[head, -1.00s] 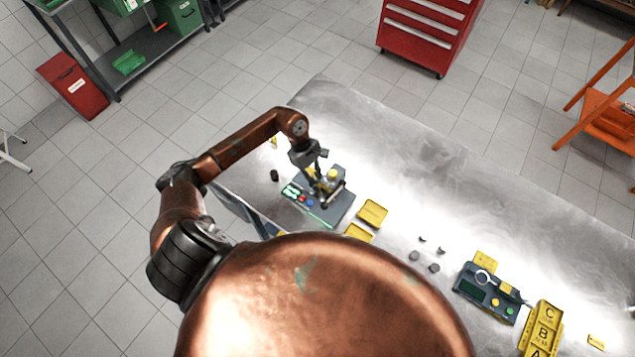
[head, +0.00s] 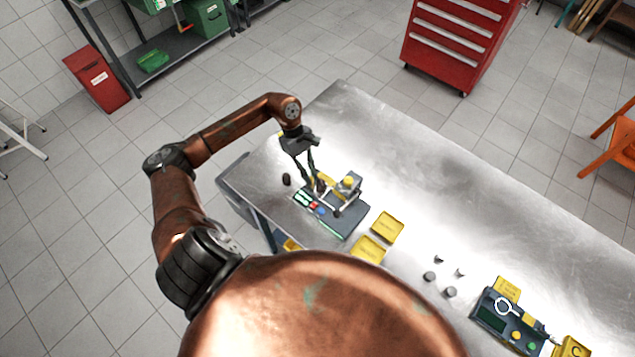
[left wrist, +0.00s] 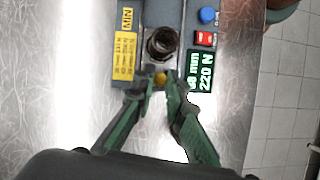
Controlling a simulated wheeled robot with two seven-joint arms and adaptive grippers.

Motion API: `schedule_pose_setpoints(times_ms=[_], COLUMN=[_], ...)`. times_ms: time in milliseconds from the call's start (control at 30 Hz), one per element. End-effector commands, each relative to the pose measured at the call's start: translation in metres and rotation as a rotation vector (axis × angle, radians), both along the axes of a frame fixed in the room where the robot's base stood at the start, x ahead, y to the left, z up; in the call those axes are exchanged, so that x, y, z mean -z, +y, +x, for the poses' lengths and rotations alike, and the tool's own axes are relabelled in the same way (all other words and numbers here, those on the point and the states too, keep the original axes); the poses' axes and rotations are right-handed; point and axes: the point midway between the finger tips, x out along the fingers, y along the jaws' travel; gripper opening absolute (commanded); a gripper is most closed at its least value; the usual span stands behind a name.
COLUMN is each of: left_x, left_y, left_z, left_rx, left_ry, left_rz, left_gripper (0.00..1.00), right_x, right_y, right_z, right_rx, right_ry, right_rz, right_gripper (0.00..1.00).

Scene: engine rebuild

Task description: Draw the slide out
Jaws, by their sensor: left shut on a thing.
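A grey-blue spring tester (head: 346,222) stands on the steel table in the head view. In the left wrist view it carries a dark coil or round socket (left wrist: 162,43) and a display (left wrist: 201,72) reading about 68 mm and 220 N. A small yellow knob (left wrist: 160,78) sits just below the coil. My left gripper (head: 319,189) reaches down over the tester. In the left wrist view its fingertips (left wrist: 158,82) are closed around the knob, which shows between them. Which part is the slide is not clear. My right gripper is not in view.
Yellow trays (head: 387,227) lie right of the tester. Small grey parts (head: 450,292) and a second device (head: 495,318) are farther right. A dark round part (head: 287,180) lies left of the tester. The far part of the table is clear.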

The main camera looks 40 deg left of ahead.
Motion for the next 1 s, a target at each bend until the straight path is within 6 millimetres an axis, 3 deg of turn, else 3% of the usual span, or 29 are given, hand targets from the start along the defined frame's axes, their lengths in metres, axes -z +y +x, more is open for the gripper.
schedule_pose_setpoints(times_ms=[267, 300, 567, 867, 1000], left_x=[0.0, 0.0, 0.0, -0.003, -0.016], left_y=[0.006, 0.006, 0.004, 0.004, 0.011], left_z=[0.0, 0.0, 0.0, 0.001, 0.003], left_rx=[-0.005, -0.005, -0.003, -0.003, -0.002], left_ry=[0.001, 0.001, 0.001, 0.0, -0.002], left_rz=[0.01, 0.01, 0.007, 0.006, 0.009], left_gripper=[0.0, 0.12, 0.3, 0.3, 0.3], right_x=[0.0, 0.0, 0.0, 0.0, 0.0], right_y=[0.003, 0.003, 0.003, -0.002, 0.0], right_z=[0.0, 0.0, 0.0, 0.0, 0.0], right_rx=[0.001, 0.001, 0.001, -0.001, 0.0], right_ry=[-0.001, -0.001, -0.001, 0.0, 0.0], right_rz=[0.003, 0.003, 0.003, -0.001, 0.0], right_gripper=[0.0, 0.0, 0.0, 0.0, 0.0])
